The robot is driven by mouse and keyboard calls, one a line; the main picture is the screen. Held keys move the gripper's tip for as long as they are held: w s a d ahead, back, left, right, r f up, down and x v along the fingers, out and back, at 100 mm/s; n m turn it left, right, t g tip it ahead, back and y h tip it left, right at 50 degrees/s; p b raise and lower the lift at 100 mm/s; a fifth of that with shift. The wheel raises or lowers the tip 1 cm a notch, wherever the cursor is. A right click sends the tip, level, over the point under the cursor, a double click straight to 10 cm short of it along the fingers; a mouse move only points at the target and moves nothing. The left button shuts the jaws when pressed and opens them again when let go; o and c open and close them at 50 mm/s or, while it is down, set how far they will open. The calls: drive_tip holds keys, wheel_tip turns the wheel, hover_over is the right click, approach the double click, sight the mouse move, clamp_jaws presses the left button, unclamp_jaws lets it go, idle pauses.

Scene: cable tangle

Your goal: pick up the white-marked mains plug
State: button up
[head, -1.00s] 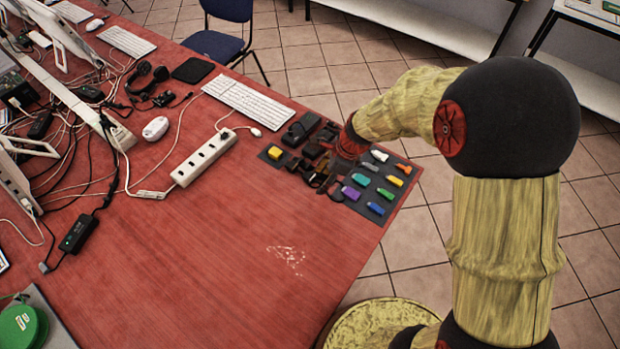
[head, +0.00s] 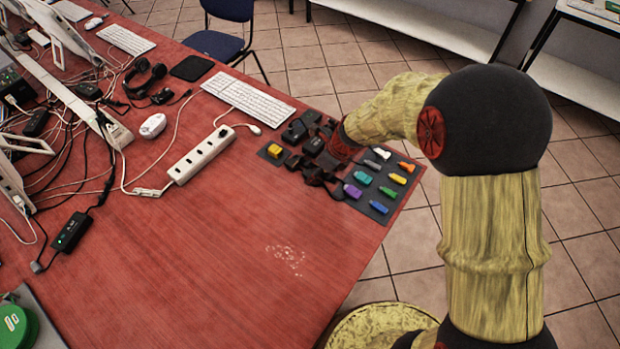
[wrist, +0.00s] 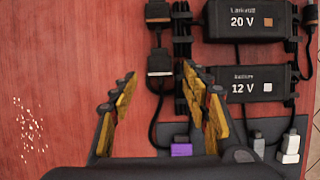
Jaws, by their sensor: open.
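My gripper (wrist: 160,84) is open and empty, pointing down over the table. In the wrist view a dark plug-like piece (wrist: 160,62) lies just beyond the fingertips, in line with the gap. A second dark piece (wrist: 158,12) lies farther up. To the right lie two black adapters: one reads 20 V (wrist: 248,20) with an orange square, the other 12 V (wrist: 243,86) with a white square. In the head view my gripper (head: 322,174) hides part of this group.
A dark mat (head: 378,208) with several coloured connectors lies at the table corner; a purple one (wrist: 181,149) is near my right finger. A white power strip (head: 200,155) and keyboard (head: 248,98) lie to the left. The red table front (head: 200,270) is clear.

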drive_tip(key=shift+b+x, duration=0.3)
drive_tip(key=shift+x, duration=0.85)
drive_tip(key=shift+r, duration=0.15)
drive_tip(key=shift+c, duration=0.3)
drive_tip(key=c, duration=1.1)
clamp_jaws()
drive_tip(key=shift+r, duration=0.1)
